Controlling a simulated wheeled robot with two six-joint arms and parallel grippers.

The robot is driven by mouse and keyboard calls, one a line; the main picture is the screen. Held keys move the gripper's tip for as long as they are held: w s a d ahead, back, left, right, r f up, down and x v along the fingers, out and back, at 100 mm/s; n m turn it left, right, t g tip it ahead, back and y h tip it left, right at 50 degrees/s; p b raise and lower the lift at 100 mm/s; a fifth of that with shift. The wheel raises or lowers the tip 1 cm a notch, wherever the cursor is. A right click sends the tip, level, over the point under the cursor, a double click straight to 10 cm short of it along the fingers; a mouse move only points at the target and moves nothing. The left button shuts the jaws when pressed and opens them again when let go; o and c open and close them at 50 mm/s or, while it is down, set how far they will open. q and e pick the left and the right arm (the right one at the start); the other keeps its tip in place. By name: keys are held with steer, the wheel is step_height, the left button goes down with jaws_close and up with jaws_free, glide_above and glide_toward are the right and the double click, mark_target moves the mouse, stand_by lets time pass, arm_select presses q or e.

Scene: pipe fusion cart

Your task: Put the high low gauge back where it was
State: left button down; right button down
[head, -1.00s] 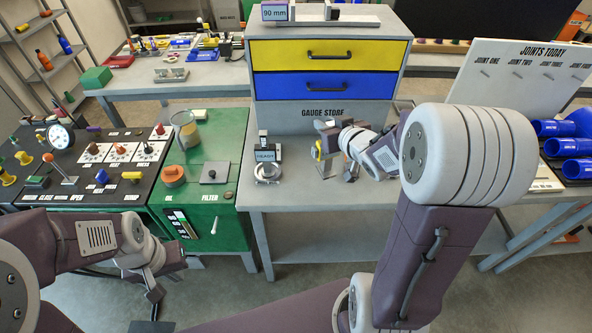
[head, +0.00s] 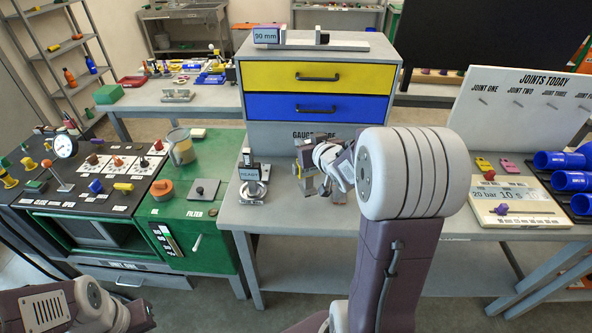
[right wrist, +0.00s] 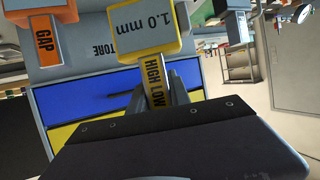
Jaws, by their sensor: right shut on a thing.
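The high low gauge (right wrist: 158,75) has a yellow label strip and a yellow block marked 1.0 mm. It stands out of my right gripper (right wrist: 165,92), which is shut on it. In the head view my right gripper (head: 303,178) is low over the grey bench, in front of the gauge store cabinet (head: 262,134); a bit of yellow shows there. I cannot tell whether the gauge touches the bench. My left arm is at the lower left, its gripper out of view.
A gauge with a pale label (head: 251,176) stands left of my right gripper. An orange GAP gauge (right wrist: 45,40) is close beside the held gauge in the wrist view. The scale (head: 512,207) and blue pipes (head: 565,160) are at right.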

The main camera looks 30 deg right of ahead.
arm_select(q)
steer(key=shift+w+f+b, duration=0.2)
steer(key=shift+f+b, duration=0.3)
steer(key=shift+f, duration=0.4)
arm_select(e)
steer(key=w+f, duration=0.5)
steer(key=f, duration=0.2)
steer(key=shift+a, duration=0.45)
arm_select(q)
steer(key=shift+s, duration=0.1)
arm_select(e)
steer(key=shift+s+f, duration=0.1)
steer(key=c, duration=1.2)
jaws_free()
arm_select(q)
steer(key=shift+f, duration=0.15)
